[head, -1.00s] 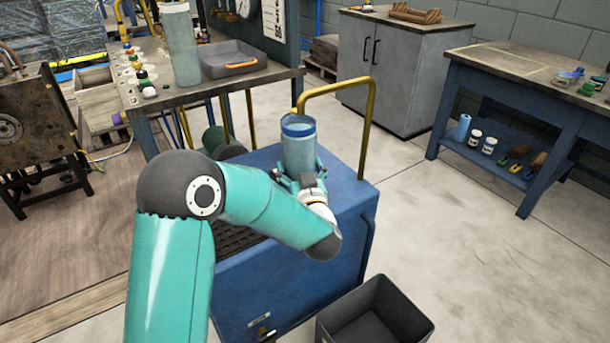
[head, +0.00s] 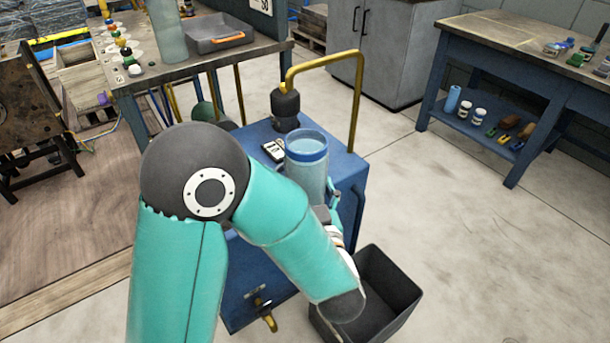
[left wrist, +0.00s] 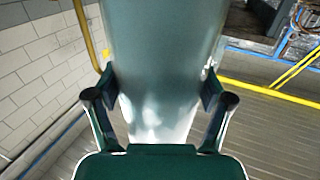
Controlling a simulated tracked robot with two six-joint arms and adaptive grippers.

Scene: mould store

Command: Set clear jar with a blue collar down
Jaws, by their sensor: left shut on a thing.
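The clear jar with a blue collar (head: 306,172) is upright in the head view, in front of the top of the blue cart (head: 345,170). My left gripper (left wrist: 158,95) is shut on it, with one finger on each side of the jar in the left wrist view. The jar (left wrist: 163,50) fills the middle of that view, and its collar is out of frame there. In the head view my left arm hides the lower jar and most of the gripper. I cannot tell whether the jar's base touches anything. My right gripper is not in view.
A black bottle-like thing (head: 286,106) and a small black-and-white item (head: 272,150) are on the cart, near its yellow rail (head: 357,100). A dark open bin (head: 405,300) stands on the floor beside the cart. A workbench (head: 200,66) holds a grey tray (head: 220,40).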

